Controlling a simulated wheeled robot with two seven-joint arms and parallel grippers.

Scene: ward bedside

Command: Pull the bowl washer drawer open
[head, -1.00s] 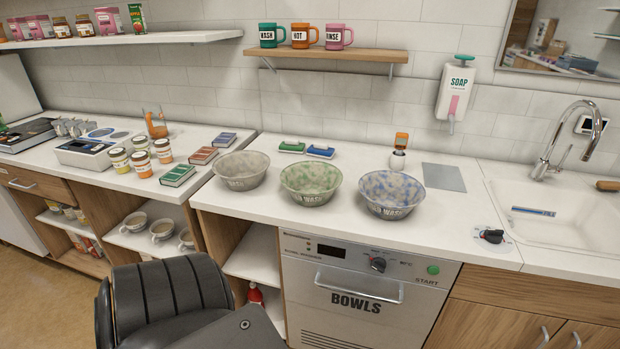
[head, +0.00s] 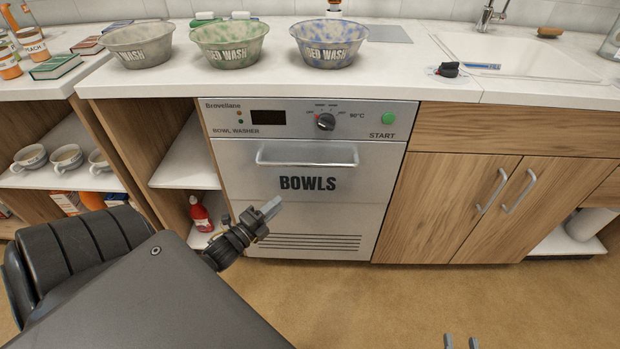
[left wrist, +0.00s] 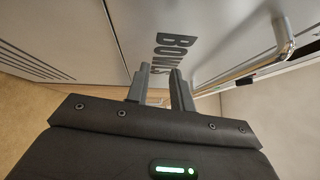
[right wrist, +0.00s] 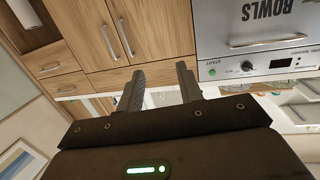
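The bowl washer (head: 300,222) is a silver front under the counter, marked BOWLS. Its drawer looks shut, flush with the cabinets. The bar handle (head: 307,155) runs across the drawer above the lettering; part of it shows at the upper right of the left wrist view (left wrist: 286,40). My left gripper (head: 270,208) is in front of the drawer, below and left of the handle, apart from it. Its fingers (left wrist: 160,72) are parted and empty. My right gripper (head: 461,343) is low at the bottom edge of the head view. Its fingers (right wrist: 160,78) are open and empty.
Three bowls (head: 228,46) stand on the counter (head: 400,72) above the washer. A red bottle (head: 200,213) sits on the shelf left of the washer. Wooden cabinet doors (head: 480,195) are at the right. The floor (head: 380,305) in front is clear.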

